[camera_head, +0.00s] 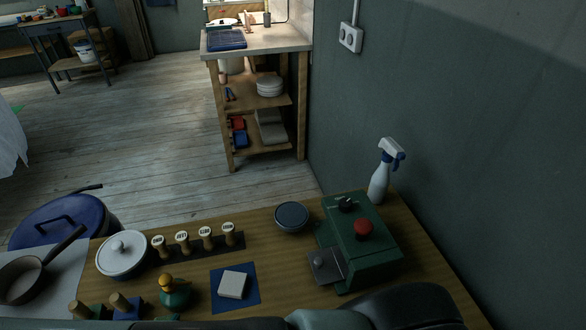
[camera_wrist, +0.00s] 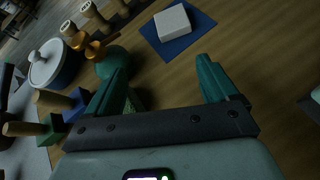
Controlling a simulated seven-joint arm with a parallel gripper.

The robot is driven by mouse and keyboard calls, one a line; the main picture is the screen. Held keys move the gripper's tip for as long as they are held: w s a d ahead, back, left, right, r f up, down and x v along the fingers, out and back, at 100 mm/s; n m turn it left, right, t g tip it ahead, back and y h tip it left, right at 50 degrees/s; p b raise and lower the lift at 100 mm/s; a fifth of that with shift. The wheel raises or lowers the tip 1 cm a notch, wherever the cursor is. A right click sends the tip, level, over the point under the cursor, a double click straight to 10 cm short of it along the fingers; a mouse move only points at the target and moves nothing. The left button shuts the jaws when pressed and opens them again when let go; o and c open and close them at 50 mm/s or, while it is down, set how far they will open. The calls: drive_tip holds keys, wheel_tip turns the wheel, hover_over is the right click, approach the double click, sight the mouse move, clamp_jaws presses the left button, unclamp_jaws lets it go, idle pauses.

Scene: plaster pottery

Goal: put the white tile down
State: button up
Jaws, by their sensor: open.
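The white tile (camera_head: 234,284) lies flat on a square blue mat (camera_head: 248,302) near the front of the wooden table. The tile (camera_wrist: 172,20) and the blue mat (camera_wrist: 199,38) also show at the top of the wrist view. My gripper (camera_wrist: 160,78) is open, with its two teal fingers wide apart and nothing between them but table surface. The tile is beyond the fingertips, apart from them. In the head view my arm fills part of the bottom edge, and the fingers cannot be made out there.
Left of the mat stands a green round object with an orange knob (camera_head: 175,292). Behind are several wooden stamps (camera_head: 205,238), a white lidded pot (camera_head: 123,254) and a dark round dish (camera_head: 292,216). A green machine with a red button (camera_head: 358,248) stands right, before a spray bottle (camera_head: 381,178).

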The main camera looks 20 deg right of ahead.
drive_tip(key=w+a+r+m+g+y, duration=0.1)
drive_tip(key=a, duration=0.1)
drive_tip(key=w+a+r+m+g+y, duration=0.1)
drive_tip(key=w+a+r+m, duration=0.1)
drive_tip(key=w+a+r+m+g, duration=0.1)
drive_tip(key=w+a+m, duration=0.1)
drive_tip(key=shift+r+y, duration=0.15)
drive_tip(key=shift+y, duration=0.25)
drive_tip(key=w+a+r+m+g+y, duration=0.25)
drive_tip(key=w+r+m, duration=0.25)
drive_tip(key=r, duration=0.3)
drive_tip(key=w+d+r+m+y, duration=0.2)
drive_tip(key=d+r+m, duration=0.2)
drive_tip(key=r, duration=0.5)
drive_tip(key=w+d+r+m+y, duration=0.2)
drive_tip(key=d+r+m, duration=0.15)
drive_tip(key=r, duration=0.45)
drive_tip(key=s+d+r+m+h, duration=0.1)
drive_tip(key=s+d+r+m, duration=0.2)
drive_tip(key=d, duration=0.5)
drive_tip(key=s+d+r+m+h, duration=0.2)
drive_tip(key=s+d+r+m, duration=0.1)
drive_tip(key=d, duration=0.5)
drive_tip(key=s+d+r+m+h, duration=0.2)
drive_tip(key=s+d+r+m, duration=0.2)
drive_tip(key=d, duration=0.4)
drive_tip(key=shift+s+d+m, duration=0.2)
drive_tip(key=shift+s+m, duration=0.45)
drive_tip(key=shift+s, duration=0.2)
